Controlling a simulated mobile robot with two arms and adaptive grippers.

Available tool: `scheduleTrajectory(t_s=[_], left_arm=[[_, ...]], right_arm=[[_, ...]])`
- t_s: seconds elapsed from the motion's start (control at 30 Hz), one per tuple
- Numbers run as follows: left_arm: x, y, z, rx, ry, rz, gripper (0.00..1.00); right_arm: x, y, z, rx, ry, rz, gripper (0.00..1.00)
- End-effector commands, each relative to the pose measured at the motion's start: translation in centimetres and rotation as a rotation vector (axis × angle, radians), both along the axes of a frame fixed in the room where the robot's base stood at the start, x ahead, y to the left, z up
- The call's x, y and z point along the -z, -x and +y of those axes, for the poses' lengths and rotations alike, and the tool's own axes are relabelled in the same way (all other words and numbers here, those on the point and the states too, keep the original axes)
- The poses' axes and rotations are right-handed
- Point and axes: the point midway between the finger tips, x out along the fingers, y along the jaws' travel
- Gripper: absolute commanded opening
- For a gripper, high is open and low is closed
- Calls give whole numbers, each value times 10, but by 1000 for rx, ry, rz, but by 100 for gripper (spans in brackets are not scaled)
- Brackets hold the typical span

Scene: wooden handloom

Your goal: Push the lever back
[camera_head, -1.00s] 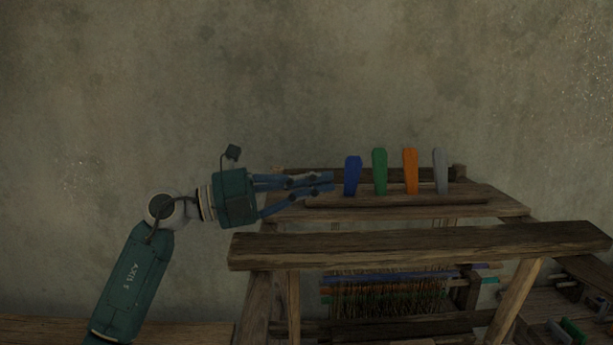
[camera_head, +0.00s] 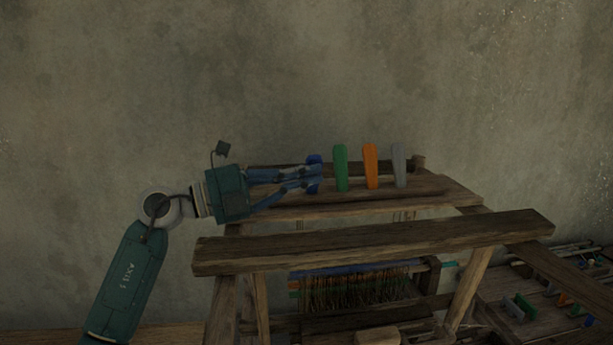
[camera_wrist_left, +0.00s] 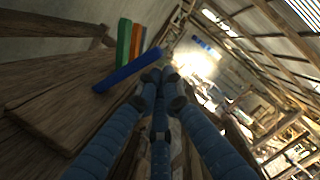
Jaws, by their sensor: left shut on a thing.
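The blue lever (camera_head: 314,160) stands at the left end of a row on the loom's top beam, partly hidden behind my left gripper's fingers. In the left wrist view the blue lever (camera_wrist_left: 127,70) leans at a clearly different angle from the green lever (camera_wrist_left: 122,42) and the orange lever (camera_wrist_left: 136,42). My left gripper (camera_head: 316,178) reaches in from the left, its fingers shut on the blue lever. In the left wrist view the fingertips (camera_wrist_left: 163,74) come together at the lever's end. The exact contact is hard to see. My right gripper is not in view.
The green lever (camera_head: 340,168), orange lever (camera_head: 370,166) and grey lever (camera_head: 399,165) stand upright to the right. A thick wooden crossbar (camera_head: 375,241) runs in front and below. Loose items lie on a wooden surface (camera_head: 545,300) at lower right. The wall behind is bare.

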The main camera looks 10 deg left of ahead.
Motion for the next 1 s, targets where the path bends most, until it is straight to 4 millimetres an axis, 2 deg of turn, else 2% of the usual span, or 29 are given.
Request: scheduleTrajectory(t_s=[0.67, 1.0], left_arm=[[-8, -7, 3, 0, 0, 0, 0], [-18, -19, 9, -2, -1, 1, 0]], right_arm=[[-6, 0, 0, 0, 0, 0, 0], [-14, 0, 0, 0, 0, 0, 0]])
